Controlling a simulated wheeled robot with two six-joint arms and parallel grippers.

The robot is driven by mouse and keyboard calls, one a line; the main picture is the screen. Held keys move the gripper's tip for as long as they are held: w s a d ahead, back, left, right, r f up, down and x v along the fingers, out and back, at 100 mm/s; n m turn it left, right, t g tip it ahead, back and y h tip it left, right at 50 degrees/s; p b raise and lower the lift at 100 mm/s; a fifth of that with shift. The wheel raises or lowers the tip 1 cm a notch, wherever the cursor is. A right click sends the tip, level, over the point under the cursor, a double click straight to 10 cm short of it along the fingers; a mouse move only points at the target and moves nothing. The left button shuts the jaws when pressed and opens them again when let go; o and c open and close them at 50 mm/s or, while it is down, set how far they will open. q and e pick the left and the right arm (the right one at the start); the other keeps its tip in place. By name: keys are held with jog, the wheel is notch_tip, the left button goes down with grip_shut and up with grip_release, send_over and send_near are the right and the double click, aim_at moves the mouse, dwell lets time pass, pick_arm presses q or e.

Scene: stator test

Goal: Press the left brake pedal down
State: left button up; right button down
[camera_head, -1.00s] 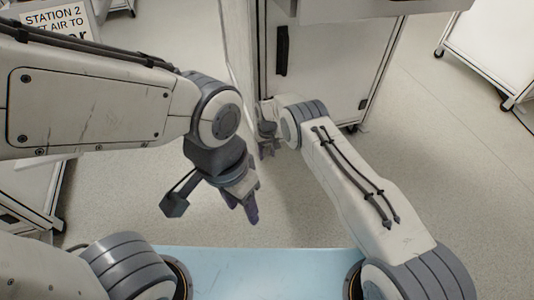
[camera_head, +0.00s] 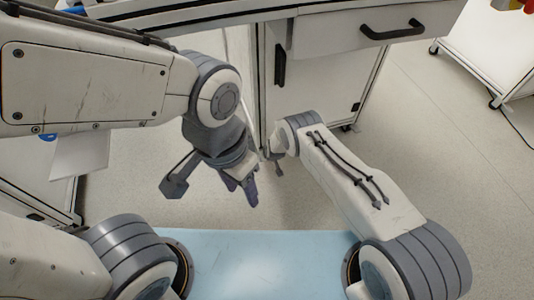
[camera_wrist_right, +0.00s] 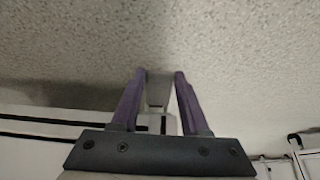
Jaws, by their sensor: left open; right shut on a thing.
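My right gripper (camera_head: 275,163) is low beside the white cabinet, small and partly hidden by its own wrist in the head view. In the right wrist view its two purple fingers (camera_wrist_right: 158,78) stand a little apart, with a light grey piece (camera_wrist_right: 157,92) between them. The gripper is shut on this piece; I cannot tell for certain whether it is the left brake pedal. No pedal can be made out in the head view. My left gripper (camera_head: 247,192) is open and empty, hanging over the floor to the left of the right one.
The white cabinet (camera_head: 322,85) stands ahead, with a black-handled drawer (camera_head: 385,30) above it. Another white cart (camera_head: 500,50) on casters stands at the right. The speckled floor (camera_head: 430,160) between them is clear.

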dwell(0.3)
jog(key=shift+c, duration=2)
grip_release()
jog(key=shift+a, duration=0.1)
jog(key=shift+s+r+p, duration=0.1)
jog(key=shift+r+p, duration=0.2)
jog(key=shift+p, duration=0.1)
jog(key=p+v, duration=0.7)
jog(key=v, duration=0.2)
jog(key=shift+s+r+p, duration=0.25)
jog(key=shift+s+p, duration=0.05)
jog(key=shift+p, duration=0.1)
